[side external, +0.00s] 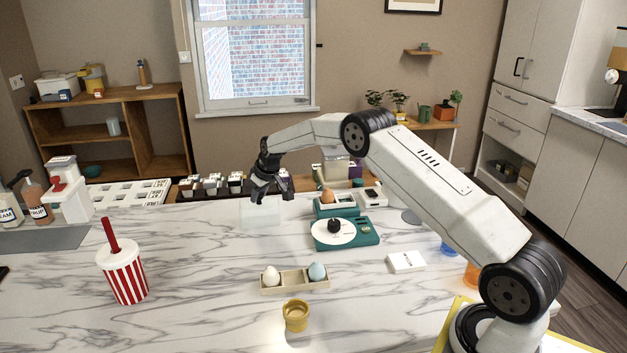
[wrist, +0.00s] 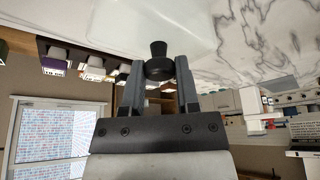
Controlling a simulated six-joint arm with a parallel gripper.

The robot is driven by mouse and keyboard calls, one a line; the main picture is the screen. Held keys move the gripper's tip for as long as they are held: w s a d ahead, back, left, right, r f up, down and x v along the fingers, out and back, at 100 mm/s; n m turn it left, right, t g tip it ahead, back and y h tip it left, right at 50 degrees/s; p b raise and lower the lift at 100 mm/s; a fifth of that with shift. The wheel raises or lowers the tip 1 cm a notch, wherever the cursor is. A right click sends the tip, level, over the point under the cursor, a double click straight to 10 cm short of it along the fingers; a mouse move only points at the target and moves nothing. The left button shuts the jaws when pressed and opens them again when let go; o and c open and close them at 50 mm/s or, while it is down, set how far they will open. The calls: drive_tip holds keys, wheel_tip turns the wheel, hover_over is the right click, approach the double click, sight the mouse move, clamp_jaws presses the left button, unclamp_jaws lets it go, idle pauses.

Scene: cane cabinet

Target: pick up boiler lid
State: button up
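The boiler lid (side external: 262,216) is a clear, faintly whitish dome, hard to make out in the side view. In the wrist view the lid (wrist: 150,22) shows as a pale translucent shape with a black knob (wrist: 158,62). My gripper (side external: 270,192) is shut on this knob, with a finger on each side; the fingertips also show in the wrist view (wrist: 158,72). The lid hangs below my gripper, to the left of the teal boiler (side external: 345,232) and apart from it. The boiler has a white round top with a black piece on it. I cannot tell the lid's clearance above the counter.
A holder (side external: 294,283) with a white and a blue egg stands in front, with a yellow cup (side external: 295,315) nearer. A striped cup (side external: 124,272) stands at left. A teal egg tray (side external: 338,206) is behind the boiler. The marble counter (side external: 200,240) is clear at centre left.

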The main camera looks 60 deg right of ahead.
drive_tip(key=shift+r, duration=0.1)
clamp_jaws()
drive_tip(key=shift+r, duration=1.35)
drive_tip(key=shift+s+r, duration=0.15)
drive_tip(key=shift+r, duration=0.2)
drive_tip(key=s+a+r, duration=0.3)
drive_tip(key=s+r, duration=0.6)
drive_tip(key=s, duration=0.4)
drive_tip(key=shift+s+r, duration=0.2)
drive_tip(key=shift+a, duration=0.1)
